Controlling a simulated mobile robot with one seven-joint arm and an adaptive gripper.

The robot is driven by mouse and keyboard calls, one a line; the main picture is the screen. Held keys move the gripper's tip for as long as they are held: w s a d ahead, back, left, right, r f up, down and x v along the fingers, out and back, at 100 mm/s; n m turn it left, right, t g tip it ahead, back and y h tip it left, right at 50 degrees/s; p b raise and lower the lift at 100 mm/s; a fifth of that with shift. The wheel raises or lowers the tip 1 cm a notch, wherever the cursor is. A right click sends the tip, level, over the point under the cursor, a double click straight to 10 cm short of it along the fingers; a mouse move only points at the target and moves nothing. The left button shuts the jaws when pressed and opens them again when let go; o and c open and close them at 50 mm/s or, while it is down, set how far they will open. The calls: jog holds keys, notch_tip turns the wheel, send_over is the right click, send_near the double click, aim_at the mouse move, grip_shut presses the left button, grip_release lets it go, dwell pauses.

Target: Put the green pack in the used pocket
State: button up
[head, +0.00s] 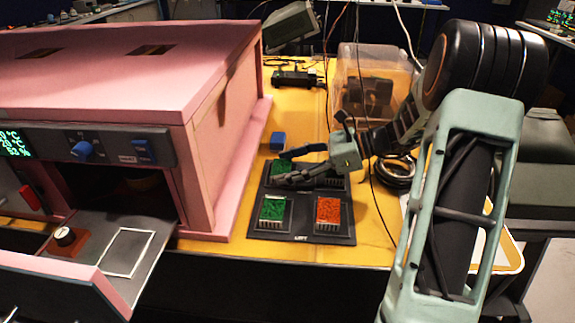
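A dark tray (345,240) with pockets lies on the yellow table. A green pack (272,209) sits in its near left pocket and an orange pack (328,211) in its near right pocket. More green (306,172) shows in the far part of the tray, partly hidden behind my gripper. My gripper (281,169) is over the far part of the tray, its two dark fingers apart and pointing left. I cannot tell whether the fingers are around the far green or above it. No pocket can be read as the used pocket; the tray's front label is small.
A pink foam enclosure (120,75) stands left of the tray, its front flap (85,255) lowered. The flap bears a white outlined rectangle and a knob on a brown block (66,240). A blue block (278,141), a clear bin (370,80) and cables lie behind.

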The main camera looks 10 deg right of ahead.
jog(key=shift+o, duration=0.5)
jog(key=shift+d+r, duration=0.15)
jog(key=shift+r, duration=0.1)
jog(key=p+v, duration=0.1)
jog(key=v, duration=1)
jog(key=shift+s+d+r, duration=0.15)
jog(key=shift+d, duration=0.2)
jog(key=shift+a, duration=0.1)
